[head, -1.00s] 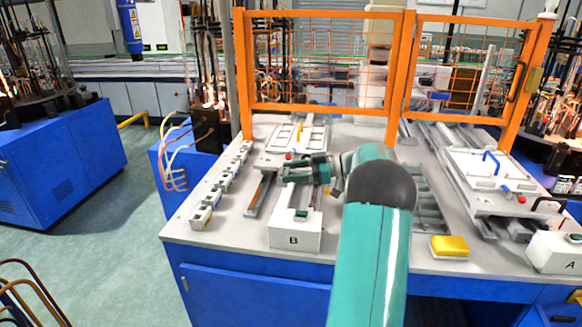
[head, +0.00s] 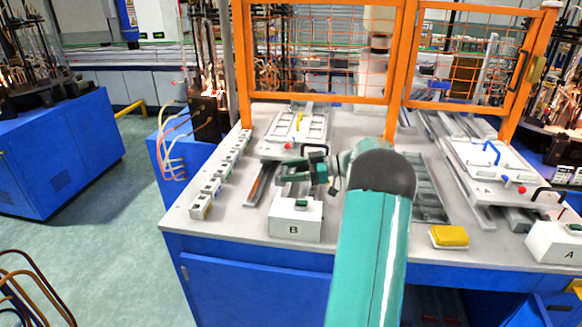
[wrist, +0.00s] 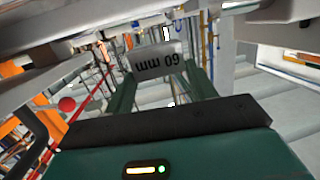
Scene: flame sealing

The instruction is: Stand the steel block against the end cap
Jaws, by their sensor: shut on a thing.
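My gripper (head: 304,172) is above the rail on the left of the bench, just behind the white box marked B (head: 295,222). It is shut on the steel block (wrist: 158,62), a grey piece with "60 mm" on it, upside down in the wrist view. The block sits between the two green fingers, near their tips. In the head view I cannot make the block out at the gripper. I cannot single out the end cap with certainty in either view.
A white tray fixture (head: 298,130) lies behind my gripper. A row of small grey blocks (head: 218,175) lines the bench's left edge. A yellow block (head: 449,236) lies at the front. A white box marked A (head: 556,243) stands right. An orange mesh guard (head: 392,70) rises behind.

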